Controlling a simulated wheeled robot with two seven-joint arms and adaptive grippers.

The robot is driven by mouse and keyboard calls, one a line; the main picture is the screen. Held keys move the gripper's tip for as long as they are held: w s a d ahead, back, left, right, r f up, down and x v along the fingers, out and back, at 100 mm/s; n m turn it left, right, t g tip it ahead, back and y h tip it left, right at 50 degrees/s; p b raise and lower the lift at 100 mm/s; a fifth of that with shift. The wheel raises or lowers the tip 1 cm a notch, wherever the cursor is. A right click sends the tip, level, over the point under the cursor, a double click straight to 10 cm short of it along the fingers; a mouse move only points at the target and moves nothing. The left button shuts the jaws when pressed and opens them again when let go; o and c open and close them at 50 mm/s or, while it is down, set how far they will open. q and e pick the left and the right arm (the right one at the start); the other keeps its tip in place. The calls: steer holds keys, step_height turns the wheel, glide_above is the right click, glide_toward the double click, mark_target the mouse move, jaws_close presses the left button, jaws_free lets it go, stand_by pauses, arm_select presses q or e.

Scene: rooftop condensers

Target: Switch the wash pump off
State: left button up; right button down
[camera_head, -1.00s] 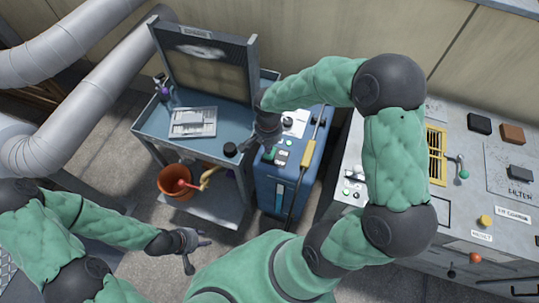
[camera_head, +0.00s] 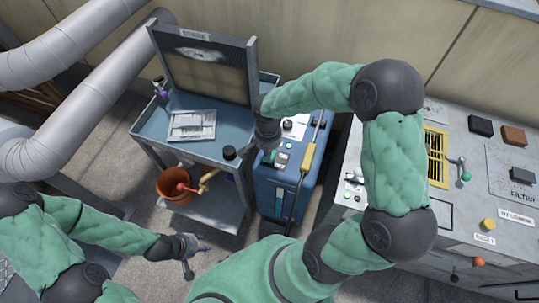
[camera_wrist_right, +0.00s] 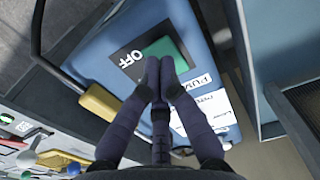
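The wash pump is a blue cabinet (camera_head: 273,196) right of the work cart. Its top shows close up in the right wrist view (camera_wrist_right: 95,58). There, a green rocker switch (camera_wrist_right: 172,50) sits on a black plate, with "OFF" printed at its left end and a white "PUMP" label beside it. My right gripper (camera_wrist_right: 160,72) has its fingertips together, with nothing between them, over the near edge of the switch; I cannot tell whether they touch it. In the head view the right gripper (camera_head: 268,146) is over the pump top, partly hidden. My left gripper (camera_head: 197,254) is open and empty, low at the left.
A yellow-handled wand (camera_head: 307,157) stands at the pump's right side. The blue cart (camera_head: 150,127) carries a tilted filter panel (camera_head: 205,65), with an orange bucket (camera_head: 172,187) on its lower shelf. A grey control console (camera_head: 470,205) stands right.

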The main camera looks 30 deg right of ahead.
steer(key=shift+f+b, duration=1.05)
steer(key=shift+f, duration=0.15)
stand_by(1.3)
steer(key=shift+r+p, duration=2.5)
steer(key=shift+r, duration=1.05)
